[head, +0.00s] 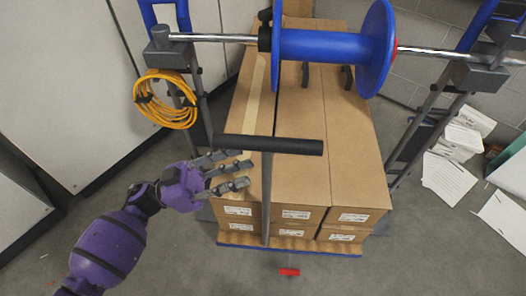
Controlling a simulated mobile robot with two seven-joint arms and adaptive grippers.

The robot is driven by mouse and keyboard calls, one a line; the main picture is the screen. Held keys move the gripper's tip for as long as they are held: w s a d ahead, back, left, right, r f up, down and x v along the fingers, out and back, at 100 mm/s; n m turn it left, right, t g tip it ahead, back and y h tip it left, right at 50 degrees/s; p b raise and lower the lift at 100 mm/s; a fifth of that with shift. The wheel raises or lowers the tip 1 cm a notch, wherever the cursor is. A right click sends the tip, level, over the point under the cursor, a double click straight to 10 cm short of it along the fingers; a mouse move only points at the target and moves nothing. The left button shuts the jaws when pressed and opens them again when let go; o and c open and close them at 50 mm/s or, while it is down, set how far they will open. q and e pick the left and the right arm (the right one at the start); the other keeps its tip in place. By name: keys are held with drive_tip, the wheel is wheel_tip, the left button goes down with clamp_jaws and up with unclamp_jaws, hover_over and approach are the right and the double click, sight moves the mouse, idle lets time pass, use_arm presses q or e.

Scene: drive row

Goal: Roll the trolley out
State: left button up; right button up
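The trolley (232,242) has a low deck with a blue edge and carries several brown cardboard boxes (345,120). Its black handle bar (290,146) sits on a grey upright pole (266,215) at the near side of the boxes. A red pedal-like part (289,271) shows near the floor in front of the deck. My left gripper (248,174) is open and empty, with its fingers pointing right. It is just below the left half of the bar in the picture and left of the pole; I cannot tell if it touches. My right gripper is not in view.
A blue spool (330,46) on a steel rod spans two stands over the boxes. Coiled orange cable (165,99) hangs at the left stand. White cabinets (65,75) line the left. Papers (450,175) lie at right. The near floor (400,260) is clear.

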sight(266, 160)
use_arm(q)
drive_tip(key=x, duration=0.7)
drive_tip(key=shift+w+d, duration=0.1)
drive_tip(key=shift+w, duration=0.05)
drive_tip(key=shift+c, duration=0.4)
clamp_jaws()
